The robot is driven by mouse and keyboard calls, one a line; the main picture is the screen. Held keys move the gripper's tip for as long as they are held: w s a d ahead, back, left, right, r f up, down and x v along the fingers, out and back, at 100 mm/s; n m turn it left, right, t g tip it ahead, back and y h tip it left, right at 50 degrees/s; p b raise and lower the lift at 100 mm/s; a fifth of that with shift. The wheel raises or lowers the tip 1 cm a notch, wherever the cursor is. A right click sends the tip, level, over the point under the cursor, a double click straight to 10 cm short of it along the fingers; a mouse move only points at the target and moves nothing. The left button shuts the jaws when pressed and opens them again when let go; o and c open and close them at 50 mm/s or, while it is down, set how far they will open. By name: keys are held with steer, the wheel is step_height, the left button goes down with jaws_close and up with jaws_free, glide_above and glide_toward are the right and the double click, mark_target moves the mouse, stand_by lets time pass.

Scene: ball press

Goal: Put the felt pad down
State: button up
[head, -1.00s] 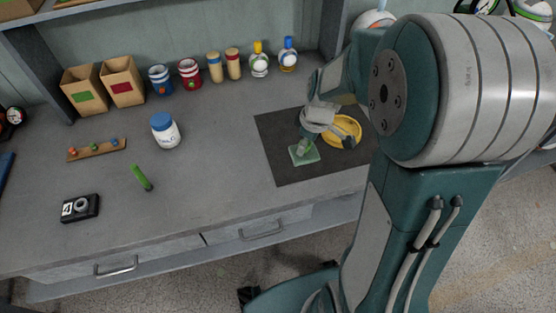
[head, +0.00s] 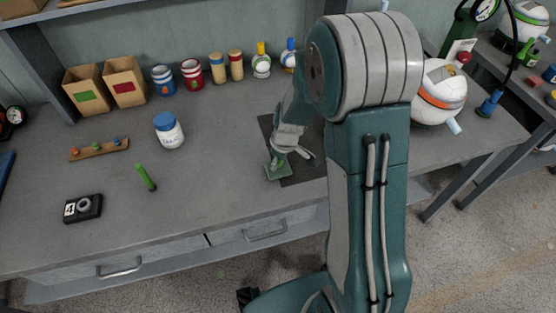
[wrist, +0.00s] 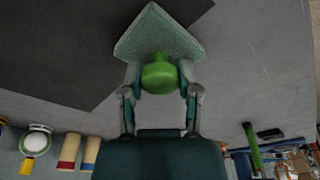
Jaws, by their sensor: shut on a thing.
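The felt pad is a pale green square (head: 277,172) with a round green knob on it. In the wrist view the pad (wrist: 160,38) is beyond the fingertips. My gripper (wrist: 160,80) is shut on the green knob, one finger on each side. In the head view my gripper (head: 279,158) is at the left edge of the dark mat (head: 302,172). The pad overlaps the mat's edge in the picture, partly against bare grey bench. I cannot tell whether it touches the surface.
The bench's middle left is clear around a green stick (head: 145,177), a white jar with a blue lid (head: 169,131), a wooden rack (head: 99,149) and a black device (head: 82,207). Boxes, jars and bottles line the back.

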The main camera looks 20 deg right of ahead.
mark_target(286, 169)
steer(key=o, duration=0.7)
steer(key=shift+d, duration=0.15)
steer(key=o, duration=0.3)
steer(key=shift+d, duration=0.25)
steer(key=shift+r, duration=0.15)
step_height(286, 169, up, 12)
steer(key=s+d, duration=0.1)
steer(key=s, duration=0.1)
steer(key=s+r+m+t, duration=0.1)
steer(key=s+r+m, duration=0.2)
steer(key=s, duration=0.3)
steer(key=s+a+r+m+t+h, duration=0.1)
steer(key=s+r+m, duration=0.2)
steer(key=s+r, duration=0.3)
steer(key=s+r+m+t, duration=0.2)
steer(key=s+r+m, duration=0.1)
steer(key=s, duration=0.4)
steer(key=shift+a+r, duration=0.15)
steer(key=shift+r, duration=0.6)
